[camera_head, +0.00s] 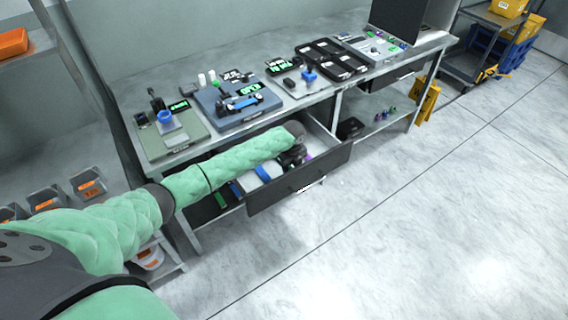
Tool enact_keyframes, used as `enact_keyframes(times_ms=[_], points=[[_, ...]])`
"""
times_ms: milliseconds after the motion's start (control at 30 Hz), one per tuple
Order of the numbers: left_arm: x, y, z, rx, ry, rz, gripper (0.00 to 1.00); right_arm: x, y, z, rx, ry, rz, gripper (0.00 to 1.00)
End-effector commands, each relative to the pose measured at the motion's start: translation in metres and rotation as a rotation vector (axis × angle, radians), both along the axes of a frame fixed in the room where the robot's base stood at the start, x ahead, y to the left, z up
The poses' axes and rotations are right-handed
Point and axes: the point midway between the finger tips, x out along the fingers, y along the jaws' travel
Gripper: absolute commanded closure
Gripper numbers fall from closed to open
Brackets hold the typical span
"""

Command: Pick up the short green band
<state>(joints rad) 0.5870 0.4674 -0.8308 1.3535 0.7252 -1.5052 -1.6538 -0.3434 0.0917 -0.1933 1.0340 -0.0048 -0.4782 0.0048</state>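My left arm reaches in from the left across an open drawer (298,184) under the workbench. My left gripper (296,160) is a small dark shape at the drawer's inside, partly hidden by the wrist; its fingers are too small to read. A short green strip (220,200), possibly the green band, shows left of the drawer front, low under the bench, away from the gripper. A blue strip (263,173) lies in the drawer left of the gripper. A purple piece (308,157) shows just right of the gripper. My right gripper is out of view.
The bench top (190,80) holds a green board (180,140), a blue-grey board (228,112) and black trays (331,57). A lower shelf (385,108) carries small coloured items. Grey bins (88,184) stand at left. The floor (420,210) at right is clear.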

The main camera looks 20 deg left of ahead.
Motion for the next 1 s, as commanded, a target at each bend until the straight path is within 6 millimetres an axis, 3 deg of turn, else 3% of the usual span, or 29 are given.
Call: enact_keyframes(times_ms=[67, 467, 600, 1000], points=[[0.000, 0.000, 0.000, 0.000, 0.000, 0.000, 0.82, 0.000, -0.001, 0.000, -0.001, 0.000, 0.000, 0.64], [0.001, 0.000, 0.008, -0.001, -0.003, -0.001, 0.82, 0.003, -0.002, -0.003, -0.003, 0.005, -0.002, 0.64], [0.001, 0.000, 0.027, -0.002, -0.005, -0.001, 0.82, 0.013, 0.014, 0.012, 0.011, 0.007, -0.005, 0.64], [0.001, 0.000, 0.087, -0.001, -0.002, -0.001, 0.82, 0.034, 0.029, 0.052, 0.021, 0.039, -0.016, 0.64]])
